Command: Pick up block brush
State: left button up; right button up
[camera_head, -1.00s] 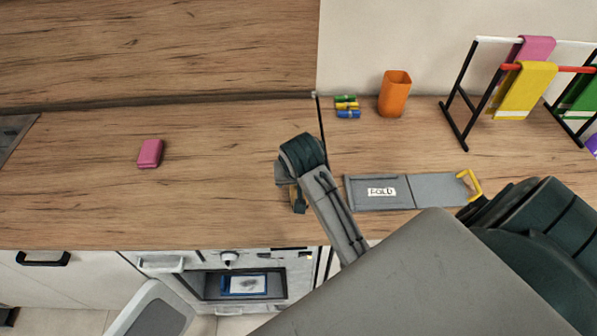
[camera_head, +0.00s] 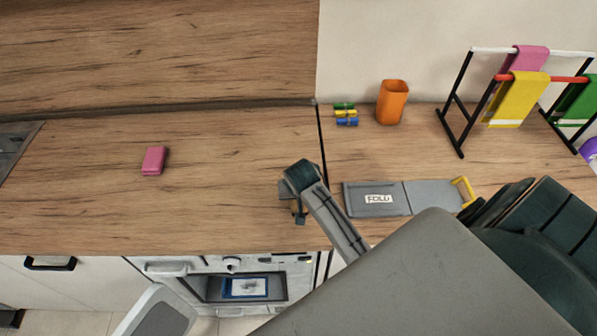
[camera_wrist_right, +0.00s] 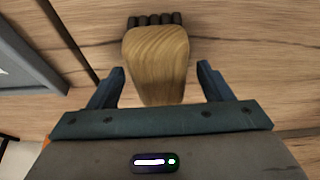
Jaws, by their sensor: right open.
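The block brush (camera_wrist_right: 157,62) shows in the right wrist view, with a light wooden block and a row of dark bristles at its far end. It lies on the wood counter. My right gripper (camera_wrist_right: 160,75) is open, with one finger on each side of the wooden block and a visible gap to each. In the head view my right gripper (camera_head: 299,205) is over the counter near its front edge; the brush is largely hidden there by the gripper and wrist. My left gripper is not in view.
A grey fold board (camera_head: 437,196) lies right of the gripper. Behind are several coloured clips (camera_head: 346,114), an orange cup (camera_head: 392,102) and a rack with cloths (camera_head: 520,98). A pink block (camera_head: 153,160) lies left. The counter between is clear.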

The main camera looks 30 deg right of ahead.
jog(key=shift+f, duration=0.2)
dwell(0.5)
jog(key=shift+c, duration=0.2)
jog(key=c, duration=1.1)
